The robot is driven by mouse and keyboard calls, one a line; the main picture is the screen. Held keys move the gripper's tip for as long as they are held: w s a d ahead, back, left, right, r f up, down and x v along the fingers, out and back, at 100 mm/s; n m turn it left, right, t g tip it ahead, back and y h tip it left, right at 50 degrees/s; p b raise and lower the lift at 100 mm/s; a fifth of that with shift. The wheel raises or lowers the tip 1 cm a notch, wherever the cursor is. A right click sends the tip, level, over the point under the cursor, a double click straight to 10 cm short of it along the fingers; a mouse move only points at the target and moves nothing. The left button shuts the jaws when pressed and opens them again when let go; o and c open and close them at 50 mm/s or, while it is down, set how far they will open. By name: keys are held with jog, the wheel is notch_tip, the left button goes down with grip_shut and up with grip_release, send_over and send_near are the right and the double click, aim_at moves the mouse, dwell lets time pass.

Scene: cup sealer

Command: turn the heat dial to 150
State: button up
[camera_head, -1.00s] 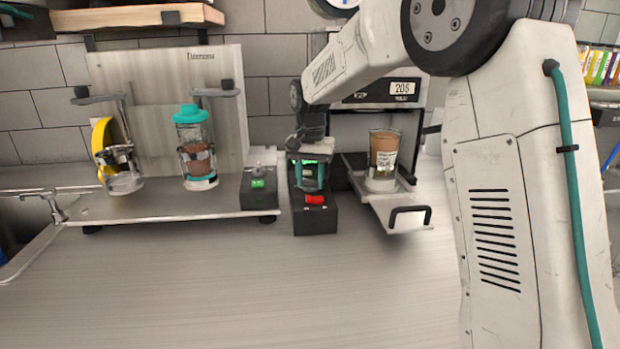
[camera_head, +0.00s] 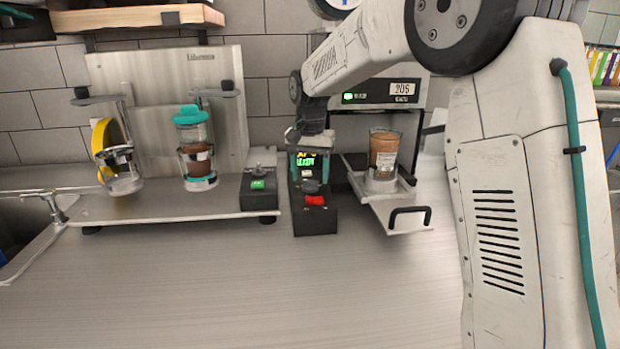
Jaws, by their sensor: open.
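A black control box (camera_head: 325,222) stands on the counter at the centre. It has a small dark grey heat dial (camera_head: 311,187), a red switch (camera_head: 315,200) in front of it, and a green-lit display (camera_head: 305,160) behind. The digits on the display are too small to read, and I cannot read where the dial points. My gripper (camera_head: 311,177) hangs just above and behind the dial. Its teal fingers are open and spread apart, with the display showing between them. The dial is now in plain view, and the fingers appear clear of it.
The cup sealer (camera_head: 372,92) with a "205" label stands behind. Its pulled-out tray (camera_head: 405,205) to the right holds a brown-filled cup (camera_head: 383,152). A second black box (camera_head: 259,198) with a green button and a steel stand (camera_head: 165,206) lie left. The front counter is clear.

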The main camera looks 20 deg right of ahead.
aim_at(310, 181)
notch_tip(310, 181, up, 6)
jog(key=shift+f, duration=0.1)
dwell(0.5)
jog(key=shift+f+n, duration=0.15)
jog(key=shift+n, duration=0.15)
jog(key=shift+n+g, duration=0.4)
jog(key=shift+n, duration=0.4)
jog(key=s+f, duration=0.1)
jog(key=s, duration=0.2)
jog(key=s+f, duration=0.1)
jog(key=shift+s+d+f, duration=0.15)
jog(key=shift+s+f, duration=0.15)
jog(key=shift+s, duration=0.05)
jog(key=s+d+n+t, duration=0.1)
jog(key=s+n, duration=0.1)
jog(key=s, duration=1.6)
jog(key=s+d+f+n+t, duration=0.1)
jog(key=s+d, duration=0.1)
jog(key=s, duration=1.6)
jog(key=shift+n, duration=0.4)
